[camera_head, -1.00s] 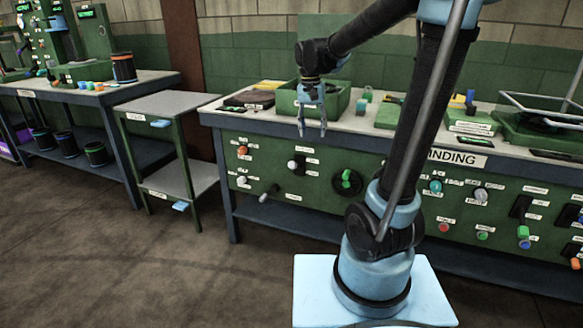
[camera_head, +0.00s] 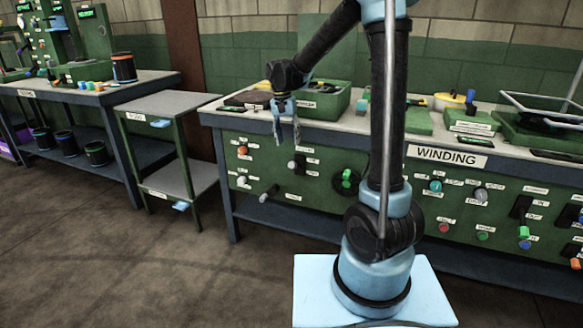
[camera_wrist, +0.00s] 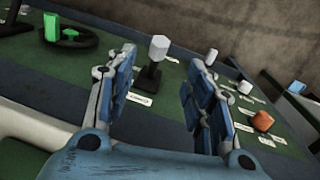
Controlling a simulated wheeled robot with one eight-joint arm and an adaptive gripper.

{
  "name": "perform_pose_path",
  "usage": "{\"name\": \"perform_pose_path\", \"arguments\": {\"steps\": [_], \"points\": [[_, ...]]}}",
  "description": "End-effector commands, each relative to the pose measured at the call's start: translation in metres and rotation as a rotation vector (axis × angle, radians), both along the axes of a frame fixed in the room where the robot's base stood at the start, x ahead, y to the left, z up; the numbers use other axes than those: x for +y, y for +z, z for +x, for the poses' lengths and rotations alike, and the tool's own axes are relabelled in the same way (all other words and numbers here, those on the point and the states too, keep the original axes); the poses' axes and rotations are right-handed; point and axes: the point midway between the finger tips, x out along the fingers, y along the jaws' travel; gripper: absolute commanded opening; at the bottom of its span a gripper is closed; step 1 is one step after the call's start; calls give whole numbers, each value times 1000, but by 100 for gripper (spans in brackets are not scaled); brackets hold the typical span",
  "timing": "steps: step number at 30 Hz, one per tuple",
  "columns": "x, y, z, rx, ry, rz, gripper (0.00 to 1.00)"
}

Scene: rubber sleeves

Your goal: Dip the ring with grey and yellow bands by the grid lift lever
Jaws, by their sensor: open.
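My gripper (camera_head: 286,140) is open and empty, in front of the winding bench's green panel near its top edge, fingers pointing down. In the wrist view my gripper (camera_wrist: 163,70) has its two blue fingers apart, with a white-knobbed lever (camera_wrist: 159,47) on a black base showing in the gap beyond them. The same white-knobbed lever (camera_head: 292,165) sits just below my fingertips in the head view. Its label is too small to read, so I cannot tell whether it is the grid lift lever. I cannot make out a ring with grey and yellow bands.
The panel also carries an orange knob (camera_head: 242,150), a black handwheel (camera_head: 340,183) with a green grip and several other controls. A green bin (camera_head: 328,102) stands on the bench top behind my gripper. A grey side table (camera_head: 168,103) is at the left.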

Motion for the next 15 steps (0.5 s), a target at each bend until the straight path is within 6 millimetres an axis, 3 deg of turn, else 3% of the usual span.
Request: {"name": "perform_pose_path", "arguments": {"steps": [15], "points": [[-11,-83,-3,0,-1,0,48]]}}
